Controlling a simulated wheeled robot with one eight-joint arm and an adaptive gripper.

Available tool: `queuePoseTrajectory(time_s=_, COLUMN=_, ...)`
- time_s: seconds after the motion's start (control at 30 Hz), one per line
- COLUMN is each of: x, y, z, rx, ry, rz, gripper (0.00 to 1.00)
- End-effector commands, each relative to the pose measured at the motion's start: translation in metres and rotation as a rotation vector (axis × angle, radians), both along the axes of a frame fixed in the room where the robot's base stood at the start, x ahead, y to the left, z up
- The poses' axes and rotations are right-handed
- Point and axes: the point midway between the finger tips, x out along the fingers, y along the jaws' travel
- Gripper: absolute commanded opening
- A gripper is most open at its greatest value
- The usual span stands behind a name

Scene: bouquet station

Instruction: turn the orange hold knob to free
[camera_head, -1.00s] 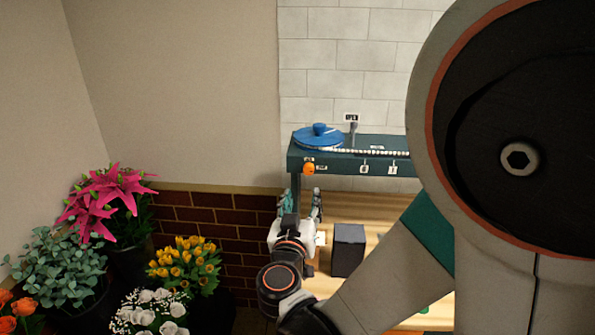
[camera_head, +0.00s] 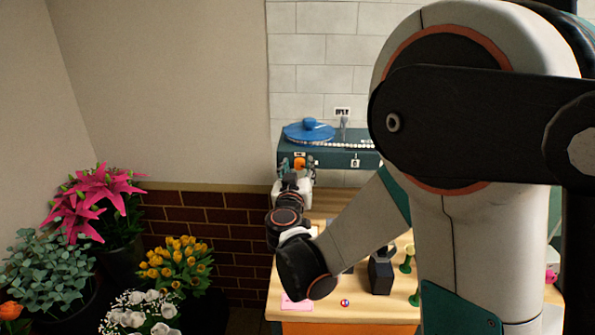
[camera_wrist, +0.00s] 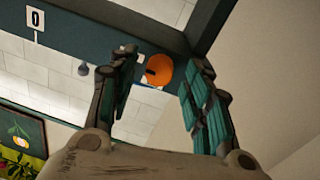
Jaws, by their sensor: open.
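The orange hold knob (camera_wrist: 160,70) is on the dark teal panel and shows between my two fingers in the wrist view. It has a dark mark on its face, and a white label edge shows beside it. In the head view the knob (camera_head: 299,162) is a small orange patch on the panel's left front, partly hidden by my gripper. My gripper (camera_wrist: 165,66) is open, with one teal-padded finger on each side of the knob. I cannot tell whether either finger touches it.
The panel is the front of a teal shelf (camera_head: 335,160) with a blue disc (camera_head: 308,132) and a row of white beads on top. Below, a wooden table (camera_head: 345,312) holds a dark block (camera_head: 381,275) and green pieces. Flowers stand left.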

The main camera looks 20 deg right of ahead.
Motion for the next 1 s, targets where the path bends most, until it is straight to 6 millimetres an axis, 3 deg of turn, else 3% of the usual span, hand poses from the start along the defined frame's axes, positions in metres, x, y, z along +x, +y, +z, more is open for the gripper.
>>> queuePoseTrajectory(time_s=0.33, x=0.0029, y=-0.0013, z=0.0001, rx=0.0, ry=0.0, rz=0.0, gripper=0.43)
queuePoseTrajectory(time_s=0.53, x=0.0029, y=-0.0012, z=0.0001, rx=0.0, ry=0.0, rz=0.0, gripper=0.0)
queuePoseTrajectory(time_s=1.0, x=0.0028, y=-0.0011, z=-0.001, rx=-0.078, ry=0.025, rz=0.0, gripper=0.0)
